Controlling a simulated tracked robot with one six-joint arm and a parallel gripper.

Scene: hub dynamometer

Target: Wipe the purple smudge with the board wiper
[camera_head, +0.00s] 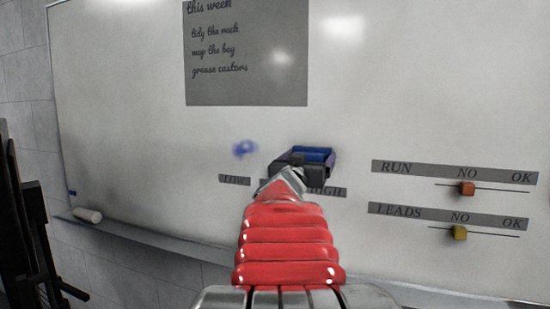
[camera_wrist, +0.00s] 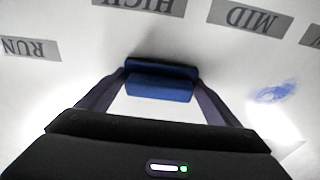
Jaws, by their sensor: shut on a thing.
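The purple smudge (camera_head: 245,148) is a small blue-violet mark on the whiteboard, left of my gripper in the head view. In the wrist view the smudge (camera_wrist: 275,92) lies at the right. My gripper (camera_head: 305,160) is in front of the board, to the right of the smudge. Its two dark fingers are shut on the board wiper (camera_wrist: 161,80), a blue block, which also shows in the head view (camera_head: 313,154). The wiper is apart from the smudge. I cannot tell whether its face touches the board.
The whiteboard (camera_head: 120,110) has a grey note (camera_head: 246,85) above the smudge. Label strips with an orange slider (camera_head: 467,188) and a yellow slider (camera_head: 459,233) are at the right. A white cylinder (camera_head: 88,215) lies on the ledge (camera_head: 150,237). The board around the smudge is clear.

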